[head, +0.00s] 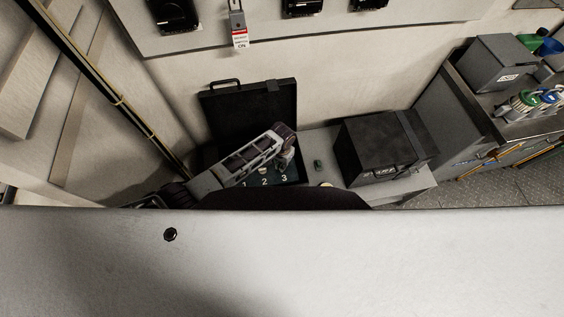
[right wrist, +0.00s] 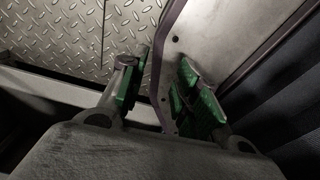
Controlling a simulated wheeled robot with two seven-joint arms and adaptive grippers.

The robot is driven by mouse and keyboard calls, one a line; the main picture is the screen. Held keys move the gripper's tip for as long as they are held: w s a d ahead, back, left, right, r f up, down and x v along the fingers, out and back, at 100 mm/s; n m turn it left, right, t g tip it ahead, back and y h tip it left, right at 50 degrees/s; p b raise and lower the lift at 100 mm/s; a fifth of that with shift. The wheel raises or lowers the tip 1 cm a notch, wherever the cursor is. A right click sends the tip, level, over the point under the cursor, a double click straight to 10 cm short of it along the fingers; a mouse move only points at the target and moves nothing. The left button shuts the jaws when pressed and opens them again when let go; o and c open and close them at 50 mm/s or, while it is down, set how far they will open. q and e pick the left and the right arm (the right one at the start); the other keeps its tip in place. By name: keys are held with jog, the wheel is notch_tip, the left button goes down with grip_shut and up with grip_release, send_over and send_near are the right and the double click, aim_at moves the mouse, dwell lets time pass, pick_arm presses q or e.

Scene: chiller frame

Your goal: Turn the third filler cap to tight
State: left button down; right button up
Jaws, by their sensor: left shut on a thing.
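A dark green panel (head: 267,182) marked 1, 2 and 3 lies in the open black case (head: 243,117) in the head view. My left gripper (head: 285,163) reaches over its right end, above the number 3. It is shut on the third filler cap, which the fingers mostly hide, so how far it is turned cannot be told. A pale cap (head: 263,171) shows above the number 2. My right gripper (right wrist: 163,78) shows in the right wrist view, its green-padded fingers apart with nothing held between them.
A small green object (head: 318,164) and a pale round piece sit on the bench (head: 410,184) right of the case. A dark box (head: 375,150) stands farther right. A large pale surface hides the lower half of the head view. Tread-plate floor shows in the right wrist view.

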pick_arm(q)
jog(key=shift+r+m+p, duration=0.1)
jog(key=shift+m+p, duration=0.35)
jog(key=shift+m, duration=1.35)
jog(key=m+p, duration=0.1)
jog(key=m, duration=0.3)
jog(key=shift+m, duration=0.7)
pick_arm(e)
notch_tip(320, 180, up, 3)
jog(key=shift+w+a+f, duration=0.1)
jog(key=shift+w+f, duration=0.05)
jog(key=shift+a, duration=0.25)
pick_arm(q)
jog(key=c, duration=1.5)
grip_release()
pick_arm(e)
jog(key=shift+a, duration=0.15)
